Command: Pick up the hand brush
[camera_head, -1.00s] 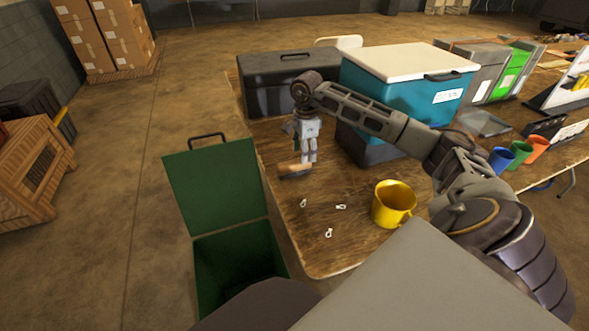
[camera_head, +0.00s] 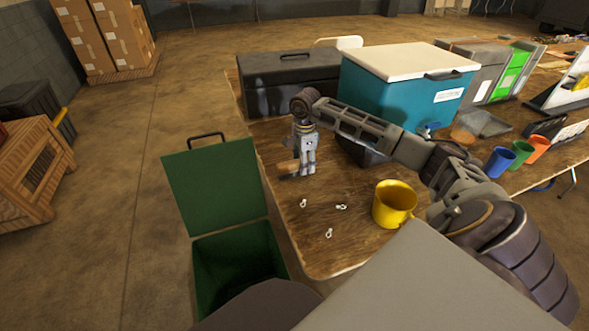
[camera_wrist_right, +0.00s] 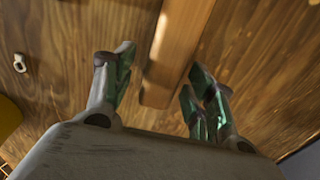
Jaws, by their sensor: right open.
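The hand brush lies on the wooden table near its left edge; in the head view its light wooden handle (camera_head: 288,167) shows just left of my right gripper (camera_head: 302,173). The right gripper points down at the table with its fingers apart and nothing held. In the right wrist view the handle (camera_wrist_right: 178,45) lies between the open fingers (camera_wrist_right: 158,75), with a gap on both sides. Whether the fingertips reach down beside the handle I cannot tell. The bristles are mostly hidden. My left gripper is out of view.
A yellow mug (camera_head: 394,204) and several small white pieces (camera_head: 341,207) are on the table in front. A dark toolbox (camera_head: 290,82) and a teal cooler (camera_head: 402,91) stand behind. A green bin (camera_head: 219,187) with raised lid stands left of the table.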

